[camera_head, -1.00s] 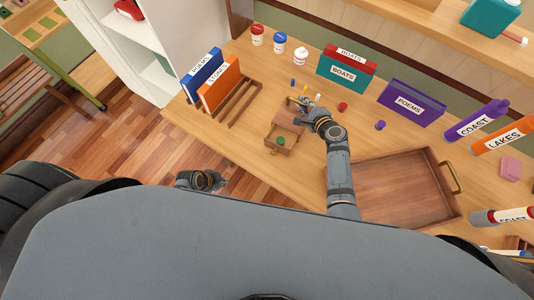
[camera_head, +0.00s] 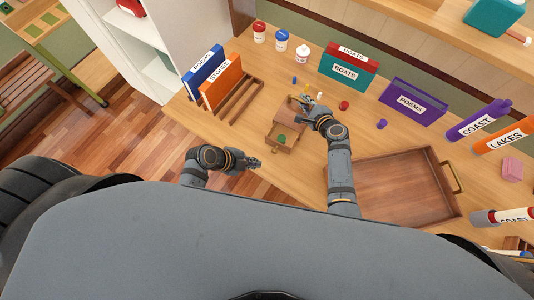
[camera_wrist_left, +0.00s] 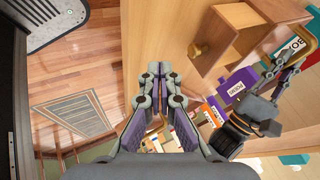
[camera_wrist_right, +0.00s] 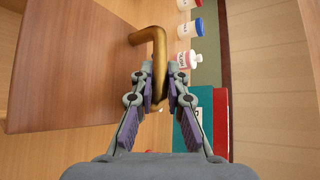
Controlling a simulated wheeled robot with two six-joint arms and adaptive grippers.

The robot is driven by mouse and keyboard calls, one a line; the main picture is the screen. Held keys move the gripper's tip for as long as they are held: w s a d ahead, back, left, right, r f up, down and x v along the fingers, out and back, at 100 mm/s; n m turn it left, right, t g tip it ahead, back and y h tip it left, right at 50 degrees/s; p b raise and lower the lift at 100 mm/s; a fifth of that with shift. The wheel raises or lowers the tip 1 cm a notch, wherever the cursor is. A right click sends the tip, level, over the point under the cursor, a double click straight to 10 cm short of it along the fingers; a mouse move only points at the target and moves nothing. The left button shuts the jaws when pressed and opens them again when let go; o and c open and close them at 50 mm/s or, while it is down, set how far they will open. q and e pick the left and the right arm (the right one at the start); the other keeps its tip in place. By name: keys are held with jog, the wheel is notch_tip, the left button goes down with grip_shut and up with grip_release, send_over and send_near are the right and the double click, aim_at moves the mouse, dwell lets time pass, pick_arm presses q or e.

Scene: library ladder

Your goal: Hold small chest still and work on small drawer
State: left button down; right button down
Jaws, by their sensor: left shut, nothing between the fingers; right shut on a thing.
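The small wooden chest (camera_head: 291,127) stands on the table in the head view. Its small drawer (camera_head: 283,142) is pulled out toward me, with a green thing (camera_head: 282,138) in it. In the left wrist view the drawer (camera_wrist_left: 225,45) shows its round brass knob (camera_wrist_left: 198,49). My right gripper (camera_head: 306,101) is shut on the chest's brass handle (camera_wrist_right: 158,50), seen close in the right wrist view. My left gripper (camera_head: 258,163) is shut and empty, near the table's front edge, apart from the drawer and on its near side.
A wooden tray (camera_head: 437,157) with a brass handle lies right of my right arm. A wooden rack (camera_head: 240,103) with upright books stands left of the chest. Small coloured items, including a red one (camera_head: 344,105), lie behind and right of it. Jars (camera_head: 281,40) stand farther back.

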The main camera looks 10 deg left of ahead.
aim_at(280, 138)
pick_arm(q)
jog(key=x, duration=0.4)
jog(key=shift+w+d, duration=0.2)
jog(key=shift+w, duration=0.4)
jog(key=shift+w+d, duration=0.25)
jog(key=shift+w, duration=0.35)
jog(key=shift+w+d, duration=0.25)
jog(key=shift+w, duration=0.45)
jog(key=w, duration=0.2)
jog(key=w+d, duration=0.1)
jog(key=w, duration=0.1)
jog(key=w+d, duration=0.1)
jog(key=w, duration=0.2)
jog(key=shift+w+d+r, duration=0.15)
jog(key=shift+d, duration=0.05)
